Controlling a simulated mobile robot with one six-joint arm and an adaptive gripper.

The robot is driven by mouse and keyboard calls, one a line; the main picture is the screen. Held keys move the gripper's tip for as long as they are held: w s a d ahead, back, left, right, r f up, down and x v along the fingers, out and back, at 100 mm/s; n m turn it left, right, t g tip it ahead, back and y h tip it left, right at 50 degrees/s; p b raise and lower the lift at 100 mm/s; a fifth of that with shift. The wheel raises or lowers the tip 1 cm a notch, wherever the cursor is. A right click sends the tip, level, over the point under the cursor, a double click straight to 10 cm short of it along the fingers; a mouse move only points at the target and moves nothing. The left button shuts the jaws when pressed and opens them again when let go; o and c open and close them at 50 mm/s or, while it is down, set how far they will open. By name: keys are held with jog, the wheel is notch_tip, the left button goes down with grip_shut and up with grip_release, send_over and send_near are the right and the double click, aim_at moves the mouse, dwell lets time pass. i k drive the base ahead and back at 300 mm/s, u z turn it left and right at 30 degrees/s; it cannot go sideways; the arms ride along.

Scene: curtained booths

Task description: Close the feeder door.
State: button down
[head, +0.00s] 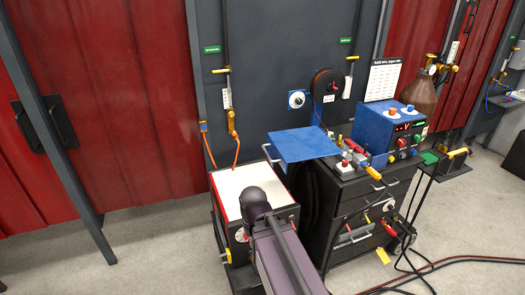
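A flat blue panel (303,146), which looks like the feeder door, stands open, swung out nearly level to the left of the blue feeder box (383,122). The box's control face, with a lit display and knobs, points right. My arm rises from the bottom centre and ends in view at a dark rounded joint, below and left of the panel, apart from it in the picture. My gripper cannot be seen.
A black cart (350,215) with drawers stands under the feeder. A white-topped cabinet (233,188) stands left of it. A wire spool (327,84) is behind the panel, and a brown gas cylinder (420,95) is at right. Cables lie on the floor at right; floor at left is clear.

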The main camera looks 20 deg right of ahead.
aim_at(288, 147)
jog(key=z, duration=0.05)
jog(key=i, duration=1)
jog(key=u, duration=0.05)
